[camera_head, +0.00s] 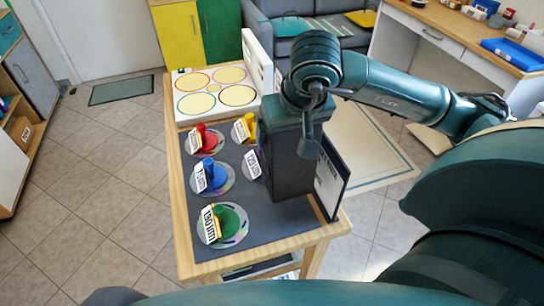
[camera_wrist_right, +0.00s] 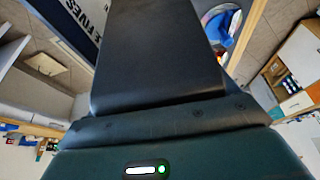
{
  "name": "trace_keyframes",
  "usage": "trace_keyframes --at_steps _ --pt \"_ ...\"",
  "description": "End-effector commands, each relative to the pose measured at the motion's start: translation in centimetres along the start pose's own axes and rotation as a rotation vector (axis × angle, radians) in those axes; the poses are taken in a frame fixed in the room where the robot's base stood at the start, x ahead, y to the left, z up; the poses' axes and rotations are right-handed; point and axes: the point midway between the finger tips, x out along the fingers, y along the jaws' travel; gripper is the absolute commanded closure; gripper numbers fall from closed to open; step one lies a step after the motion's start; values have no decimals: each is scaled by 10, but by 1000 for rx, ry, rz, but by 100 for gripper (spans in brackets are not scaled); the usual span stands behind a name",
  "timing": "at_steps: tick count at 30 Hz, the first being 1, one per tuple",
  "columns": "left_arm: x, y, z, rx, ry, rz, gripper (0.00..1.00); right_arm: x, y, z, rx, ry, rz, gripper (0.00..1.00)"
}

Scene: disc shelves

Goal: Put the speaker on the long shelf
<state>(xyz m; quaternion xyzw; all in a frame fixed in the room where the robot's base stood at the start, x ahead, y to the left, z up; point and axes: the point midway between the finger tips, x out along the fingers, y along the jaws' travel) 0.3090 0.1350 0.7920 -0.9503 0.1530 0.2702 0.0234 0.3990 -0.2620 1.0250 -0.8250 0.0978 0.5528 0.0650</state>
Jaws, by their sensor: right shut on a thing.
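The speaker (camera_head: 288,172) looks to be the tall, dark, plain box below my right wrist. My right gripper (camera_head: 308,135) is shut on it from above; its fingertips are mostly hidden. The box is upright over the right side of the grey mat on the small wooden table. Whether its bottom touches the mat is unclear. In the right wrist view the dark box (camera_wrist_right: 157,50) fills the upper middle and hides what lies behind it. I cannot tell which surface is the long shelf. My left gripper is not in view.
Shiny discs with knobs and labels, among them red (camera_head: 207,140), blue (camera_head: 211,178) and green (camera_head: 223,225), stand left of the box. A white panel with yellow circles (camera_head: 215,90) is behind. A sign board (camera_head: 331,180) stands close on the right.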

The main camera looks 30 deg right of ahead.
Motion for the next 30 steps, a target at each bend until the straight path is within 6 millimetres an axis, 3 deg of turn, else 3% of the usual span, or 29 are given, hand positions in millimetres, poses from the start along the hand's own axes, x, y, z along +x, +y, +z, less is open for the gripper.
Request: trace_keyframes --at_steps 14,27,28,30 --pt "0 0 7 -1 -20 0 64 52 0 21 1 1 -1 84" --pt "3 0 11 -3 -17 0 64 60 0 24 0 7 -2 84" --pt "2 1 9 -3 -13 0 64 60 0 24 0 3 0 13" --pt "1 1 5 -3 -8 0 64 59 0 24 0 2 0 7"
